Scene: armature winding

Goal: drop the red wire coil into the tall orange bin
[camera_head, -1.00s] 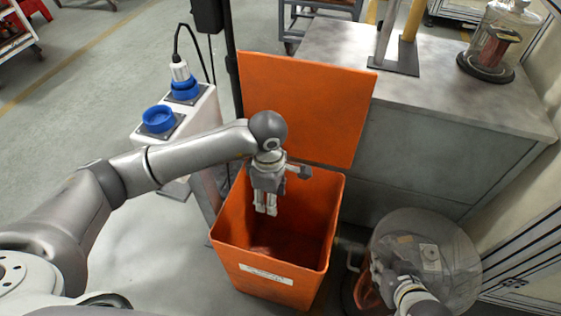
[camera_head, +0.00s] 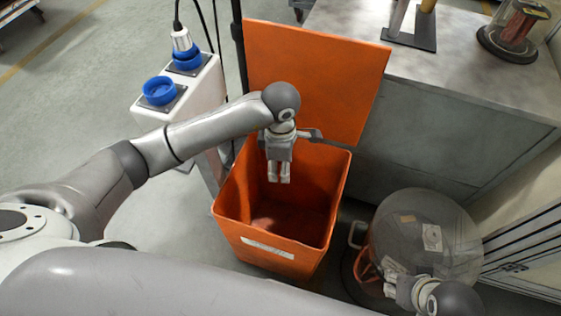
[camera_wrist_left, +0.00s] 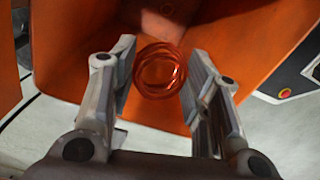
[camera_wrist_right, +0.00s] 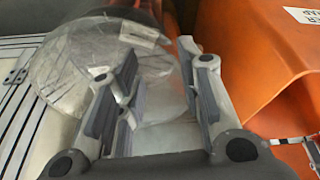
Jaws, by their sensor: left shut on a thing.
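The tall orange bin (camera_head: 302,258) stands open in the middle of the head view, its lid (camera_head: 318,85) raised behind it. My left gripper (camera_head: 279,180) points down over the bin's opening. The red wire coil (camera_wrist_left: 160,70) is between its fingers in the left wrist view, with the bin's orange inside behind it. The coil cannot be made out in the head view. My right gripper (camera_head: 390,276) is beside a clear drum at the lower right. In the right wrist view its fingers (camera_wrist_right: 155,65) are apart with nothing between them.
The clear drum (camera_head: 425,225), with red wire beside or in it, stands right of the bin. A white post with blue sockets (camera_head: 160,92) is at the left. A grey cabinet (camera_head: 440,130) with a glass-covered item (camera_head: 520,28) stands behind on the right.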

